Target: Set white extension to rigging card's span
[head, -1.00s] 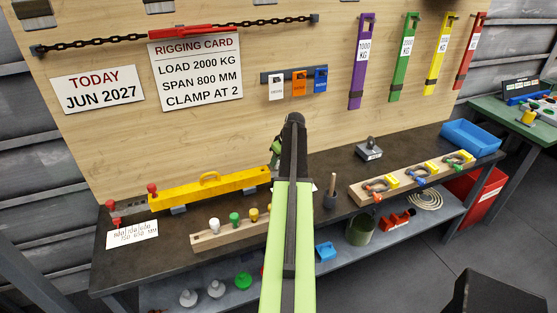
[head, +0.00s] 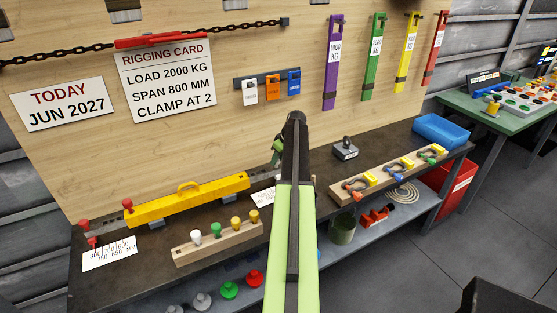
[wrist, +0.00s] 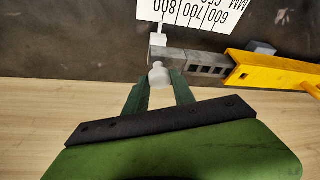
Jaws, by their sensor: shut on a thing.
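The yellow beam (head: 190,199) lies along the bench, with red knobs and a scale card at its left end. In the wrist view the beam (wrist: 272,74) shows at the right, with a grey slotted extension (wrist: 205,64) coming out of it. My gripper (wrist: 160,82) is shut on the white knob (wrist: 159,74) at the extension's outer end. A white pointer (wrist: 158,40) there stands by the 800 end of the white scale card (wrist: 205,12); exact alignment is unclear. The rigging card (head: 168,80) reads load 2000 kg, span 800 mm, clamp at 2. In the head view my arm hides the white end.
A wooden rack of coloured knobs (head: 220,244) stands in front of the beam. A grey weight (head: 345,149), a shackle board (head: 387,176) and a blue tray (head: 441,131) are to the right. The wooden back wall (wrist: 40,115) is close to my gripper.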

